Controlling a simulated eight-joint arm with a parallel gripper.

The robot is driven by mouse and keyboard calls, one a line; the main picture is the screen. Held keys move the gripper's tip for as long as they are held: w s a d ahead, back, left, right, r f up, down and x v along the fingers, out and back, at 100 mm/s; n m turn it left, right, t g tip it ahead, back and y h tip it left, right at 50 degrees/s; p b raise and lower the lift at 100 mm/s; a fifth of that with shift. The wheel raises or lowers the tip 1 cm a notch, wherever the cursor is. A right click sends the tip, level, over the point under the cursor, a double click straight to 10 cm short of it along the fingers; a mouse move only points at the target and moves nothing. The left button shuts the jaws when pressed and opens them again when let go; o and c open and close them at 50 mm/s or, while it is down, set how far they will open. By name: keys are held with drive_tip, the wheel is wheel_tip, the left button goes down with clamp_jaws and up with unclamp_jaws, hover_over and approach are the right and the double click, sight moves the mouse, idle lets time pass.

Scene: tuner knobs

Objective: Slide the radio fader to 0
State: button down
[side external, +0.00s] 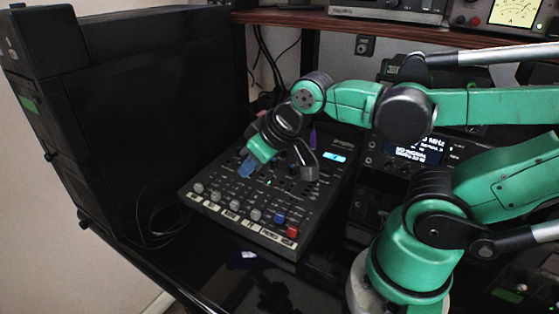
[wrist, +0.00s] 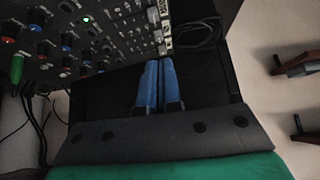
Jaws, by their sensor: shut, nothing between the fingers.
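A black mixer panel (side external: 320,185) lies tilted in the middle of the side external view. Grey fader caps (side external: 233,206), one blue cap (side external: 279,219) and one red cap (side external: 293,231) line its front edge above white labels (side external: 249,223). The lettering is too small to tell which label is radio. My gripper (side external: 244,170) is over the left part of the panel, behind the front row of caps; contact cannot be told. In the wrist view my gripper (wrist: 154,66) has its blue fingers together and empty, with grey caps (wrist: 158,37) just beyond their tips.
A tall black case (side external: 140,110) stands left of the mixer. A radio with a lit display (side external: 412,152) stands to the right. Loose black cables (side external: 155,222) lie between the case and the mixer. A wooden shelf (side external: 300,19) with instruments runs across the back.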

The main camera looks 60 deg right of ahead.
drive_tip(key=c, duration=1)
unclamp_jaws()
drive_tip(key=shift+o, duration=1.3)
drive_tip(key=shift+w+m+g, duration=0.2)
drive_tip(key=shift+m+g, duration=0.1)
drive_tip(key=shift+m, duration=0.4)
drive_tip(key=m+g, duration=0.6)
drive_tip(key=m, duration=0.9)
hover_over(235, 202)
wheel_tip(235, 202, down, 3)
drive_tip(key=shift+s+a+f, duration=0.1)
drive_tip(key=shift+s+f, duration=0.05)
drive_tip(key=shift+f+m, duration=0.25)
drive_tip(key=shift+m, duration=0.15)
drive_tip(key=shift+f+m+g, duration=0.3)
drive_tip(key=shift+f+m, duration=0.1)
drive_tip(key=shift+f, duration=2.6)
